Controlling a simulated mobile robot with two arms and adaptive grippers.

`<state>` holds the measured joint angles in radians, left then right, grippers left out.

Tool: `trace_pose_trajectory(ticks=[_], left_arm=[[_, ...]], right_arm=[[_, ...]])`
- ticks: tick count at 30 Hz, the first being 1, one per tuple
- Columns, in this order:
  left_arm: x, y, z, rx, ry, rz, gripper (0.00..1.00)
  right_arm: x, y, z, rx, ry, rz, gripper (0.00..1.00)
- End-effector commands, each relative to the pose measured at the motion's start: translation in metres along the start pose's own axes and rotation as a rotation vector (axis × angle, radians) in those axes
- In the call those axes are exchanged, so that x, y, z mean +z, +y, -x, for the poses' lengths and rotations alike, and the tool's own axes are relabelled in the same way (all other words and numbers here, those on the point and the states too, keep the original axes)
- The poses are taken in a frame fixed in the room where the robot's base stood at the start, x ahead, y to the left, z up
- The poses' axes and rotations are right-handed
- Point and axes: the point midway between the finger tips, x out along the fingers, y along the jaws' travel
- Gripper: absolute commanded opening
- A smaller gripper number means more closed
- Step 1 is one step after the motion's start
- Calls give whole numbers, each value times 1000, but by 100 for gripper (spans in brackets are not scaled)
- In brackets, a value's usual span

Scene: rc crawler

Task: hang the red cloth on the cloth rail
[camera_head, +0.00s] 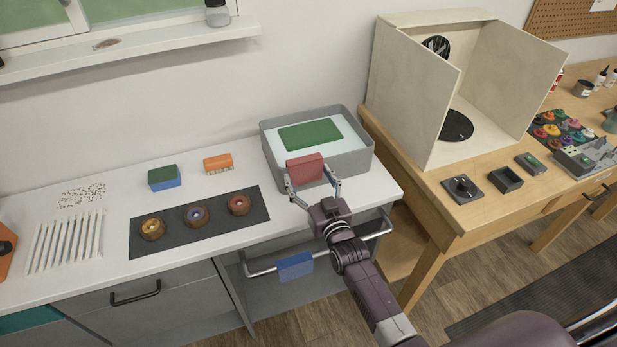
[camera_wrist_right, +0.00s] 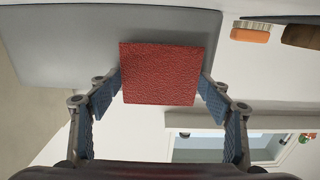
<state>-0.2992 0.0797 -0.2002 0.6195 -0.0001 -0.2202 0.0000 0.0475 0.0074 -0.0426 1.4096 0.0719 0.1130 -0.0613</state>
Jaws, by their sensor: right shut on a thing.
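The red cloth (camera_head: 305,168) is a small flat square, held up in front of the grey basin on the counter. My right gripper (camera_head: 313,183) is shut on it, with one finger at each side edge; the wrist view also shows the red cloth (camera_wrist_right: 160,73) between the blue finger pads. The cloth rail (camera_head: 262,271) is a metal bar along the counter's front, below and nearer than the red cloth. A blue cloth (camera_head: 295,266) hangs on its left part. My right arm crosses in front of the rail and hides part of it. My left gripper is out of view.
The grey basin (camera_head: 351,164) holds pale liquid and a green piece (camera_head: 310,134). A green-blue sponge (camera_head: 164,178), an orange brush (camera_head: 218,163) and a dark mat (camera_head: 180,239) with three ring-shaped parts lie left. A wooden table (camera_head: 430,193) with a booth (camera_head: 405,90) stands right.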

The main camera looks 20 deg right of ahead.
Motion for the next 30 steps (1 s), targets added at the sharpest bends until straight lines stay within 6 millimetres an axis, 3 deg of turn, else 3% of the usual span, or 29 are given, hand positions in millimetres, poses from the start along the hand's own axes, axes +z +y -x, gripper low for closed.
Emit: trace_pose_trajectory(ticks=[15, 16, 20, 30], left_arm=[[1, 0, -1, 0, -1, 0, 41], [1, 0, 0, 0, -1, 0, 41], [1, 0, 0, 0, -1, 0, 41], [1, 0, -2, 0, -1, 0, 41]], right_arm=[[10, 0, 0, 0, 2, 1, 48], [9, 0, 0, 0, 2, 1, 74], [9, 0, 0, 0, 1, 1, 88], [10, 0, 0, 0, 1, 1, 89]])
